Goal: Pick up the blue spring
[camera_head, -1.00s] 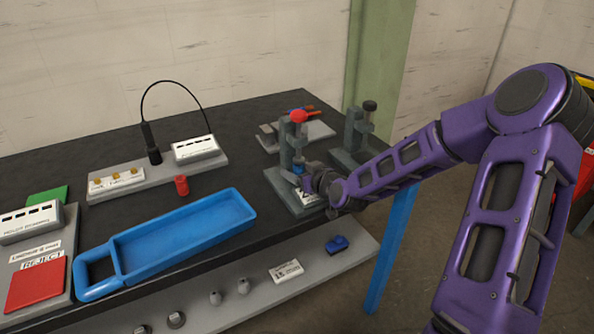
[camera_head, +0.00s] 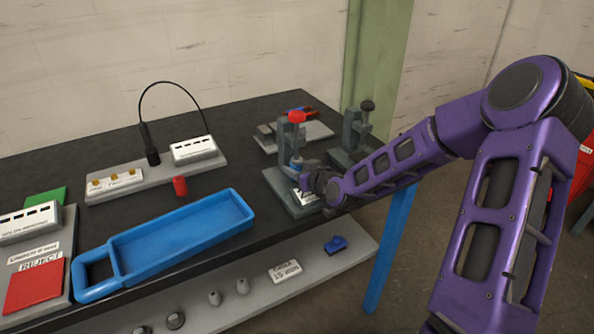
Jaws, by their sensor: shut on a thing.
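The blue spring (camera_head: 296,162) shows as a small blue piece at the grey press with the red knob (camera_head: 296,117), on the right part of the dark bench. My gripper (camera_head: 301,173) is at this press, reaching in from the right, and is shut on the blue spring. The fingers are small and partly lost against the press, so the exact grip is hard to see. I cannot tell whether the spring touches the press.
A second grey press (camera_head: 356,132) stands close behind my gripper. A blue tray (camera_head: 180,236) lies left along the front edge, with a red cylinder (camera_head: 180,186) behind it.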

